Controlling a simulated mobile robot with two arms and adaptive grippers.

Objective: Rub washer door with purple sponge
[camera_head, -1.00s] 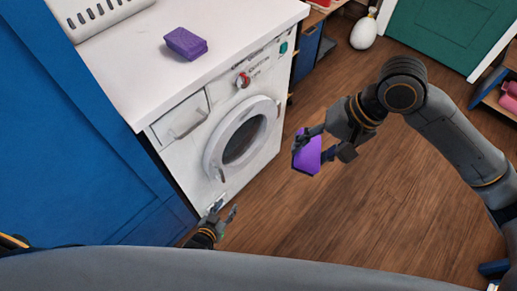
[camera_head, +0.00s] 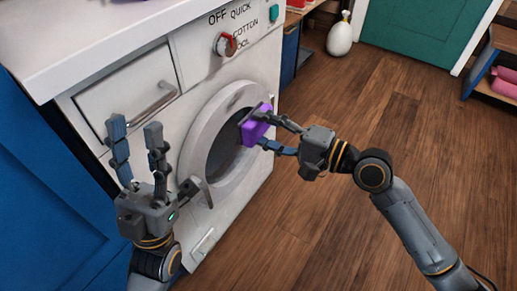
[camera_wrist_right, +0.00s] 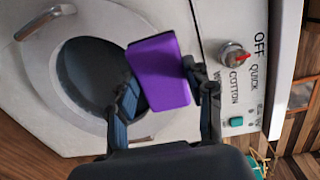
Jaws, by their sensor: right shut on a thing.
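My right gripper (camera_head: 267,130) is shut on the purple sponge (camera_head: 254,128), held at the right side of the door ring. In the right wrist view the sponge (camera_wrist_right: 160,75) covers part of the door (camera_wrist_right: 92,72); whether it touches is hard to tell. My left gripper (camera_head: 136,135) is open and empty, in front of the detergent drawer, fingers pointing up.
The drawer handle (camera_head: 153,101) and control knob (camera_head: 226,43) stick out from the washer front. Blue cabinet panels (camera_head: 50,190) stand at the left. The wooden floor (camera_head: 310,230) at right is clear.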

